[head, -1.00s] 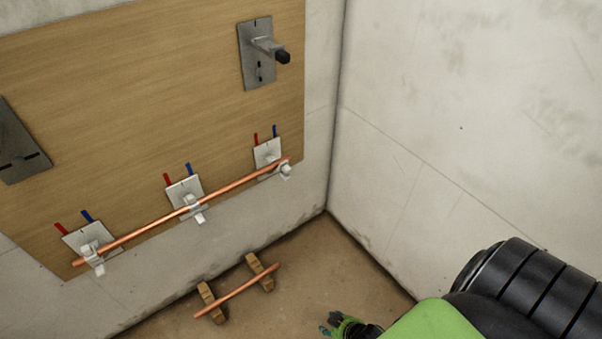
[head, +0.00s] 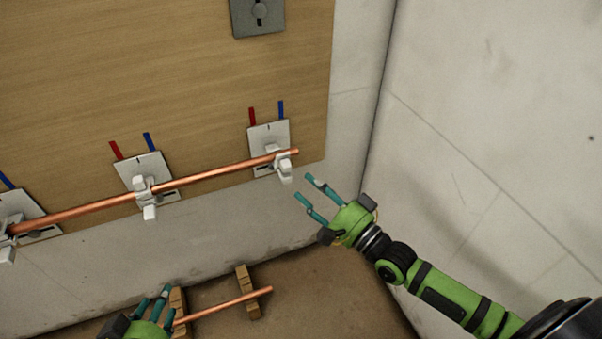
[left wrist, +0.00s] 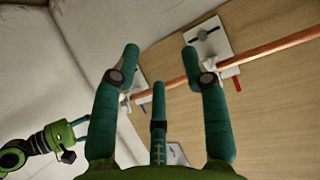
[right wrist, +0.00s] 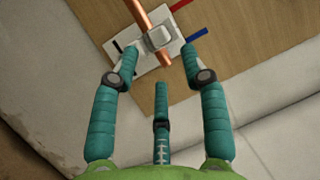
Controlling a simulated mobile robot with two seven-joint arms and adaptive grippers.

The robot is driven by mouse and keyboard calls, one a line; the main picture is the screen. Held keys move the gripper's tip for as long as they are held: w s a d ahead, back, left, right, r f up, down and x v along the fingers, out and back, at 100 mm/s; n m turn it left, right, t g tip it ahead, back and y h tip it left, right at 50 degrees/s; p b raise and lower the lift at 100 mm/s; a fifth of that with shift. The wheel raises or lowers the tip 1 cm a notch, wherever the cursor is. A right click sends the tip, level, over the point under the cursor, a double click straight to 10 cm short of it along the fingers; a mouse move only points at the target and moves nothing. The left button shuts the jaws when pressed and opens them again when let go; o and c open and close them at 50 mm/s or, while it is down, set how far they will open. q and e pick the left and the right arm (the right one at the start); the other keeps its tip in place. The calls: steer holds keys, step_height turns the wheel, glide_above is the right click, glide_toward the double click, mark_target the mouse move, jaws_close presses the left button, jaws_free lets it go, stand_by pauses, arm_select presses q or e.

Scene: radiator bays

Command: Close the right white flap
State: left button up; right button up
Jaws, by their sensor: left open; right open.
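The right white flap (head: 285,172) sticks out just below the copper pipe (head: 215,168) at the rightmost white plate (head: 268,134) in the head view. The pipe's right end shows past it. My right gripper (head: 304,187) is open and empty, its fingertips just right of and below the flap, apparently apart from it. In the right wrist view the white flap (right wrist: 160,38) shows between and beyond the fingertips, overlapping the pipe. My left gripper (head: 158,303) is open and empty, low at the lower left, below the middle plate (head: 145,171).
The middle white flap (head: 149,207) and a left clamp (head: 8,246) sit along the same pipe. Two wooden blocks (head: 246,291) carry a second copper rod (head: 222,306) on the floor. The side wall (head: 500,120) stands close at right. A grey plate (head: 257,16) is above.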

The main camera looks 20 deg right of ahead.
mark_target(289, 170)
steer(key=b+x, duration=0.1)
steer(key=x, duration=0.4)
steer(key=shift+w+a, duration=0.2)
steer(key=shift+a, duration=0.05)
steer(key=shift+w+a+r, duration=0.1)
steer(key=shift+w, duration=0.2)
arm_select(q)
step_height(289, 170, up, 6)
steer(key=w+d+t+h, duration=0.1)
steer(key=w+d+t, duration=0.1)
steer(key=t, duration=0.2)
steer(key=shift+w+d+r+m+h, duration=0.2)
steer(key=shift+w+r+m+h, duration=0.05)
steer(key=shift+w+m+h, duration=0.05)
arm_select(e)
steer(key=shift+c, duration=0.4)
jaws_close()
